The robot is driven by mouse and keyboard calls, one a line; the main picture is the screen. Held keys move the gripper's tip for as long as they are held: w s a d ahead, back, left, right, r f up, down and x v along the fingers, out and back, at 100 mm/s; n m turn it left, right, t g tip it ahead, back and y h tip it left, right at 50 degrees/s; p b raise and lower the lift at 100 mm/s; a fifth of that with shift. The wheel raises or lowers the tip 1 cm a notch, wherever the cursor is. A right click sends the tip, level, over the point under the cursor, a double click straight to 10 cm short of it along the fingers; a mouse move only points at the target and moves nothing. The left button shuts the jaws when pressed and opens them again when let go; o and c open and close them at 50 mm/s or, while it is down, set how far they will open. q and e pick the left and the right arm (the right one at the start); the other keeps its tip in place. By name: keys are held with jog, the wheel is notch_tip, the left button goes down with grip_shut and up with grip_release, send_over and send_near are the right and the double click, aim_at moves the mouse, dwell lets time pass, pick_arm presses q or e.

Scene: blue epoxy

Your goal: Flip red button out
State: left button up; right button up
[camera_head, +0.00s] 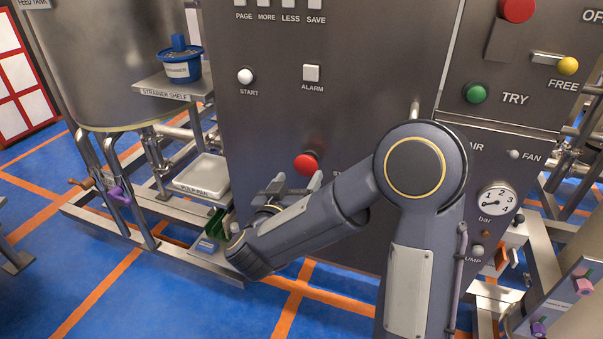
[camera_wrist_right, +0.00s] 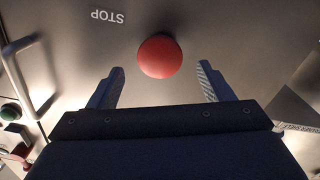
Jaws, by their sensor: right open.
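The red button (camera_head: 306,165) is a round red knob on the front of the grey metal panel (camera_head: 290,120). In the right wrist view the red button (camera_wrist_right: 159,56) shows beside an upside-down STOP label (camera_wrist_right: 107,16). My right gripper (camera_head: 294,186) is just below the button in the head view, with its fingers apart. In the right wrist view the open fingers (camera_wrist_right: 160,84) flank the space in front of the button, which shows a little beyond the tips. Nothing is between the fingers. Whether a finger touches the button cannot be told. My left gripper is not in view.
Another red button (camera_head: 516,8) sits at the panel's upper right, above a green TRY button (camera_head: 474,93) and a yellow FREE knob (camera_head: 568,66). A handle (camera_wrist_right: 22,72) stands out from the panel. A strainer shelf (camera_head: 172,88) and pulp pan (camera_head: 203,175) are at left.

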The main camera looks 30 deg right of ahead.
jog(key=v, duration=0.4)
dwell(0.4)
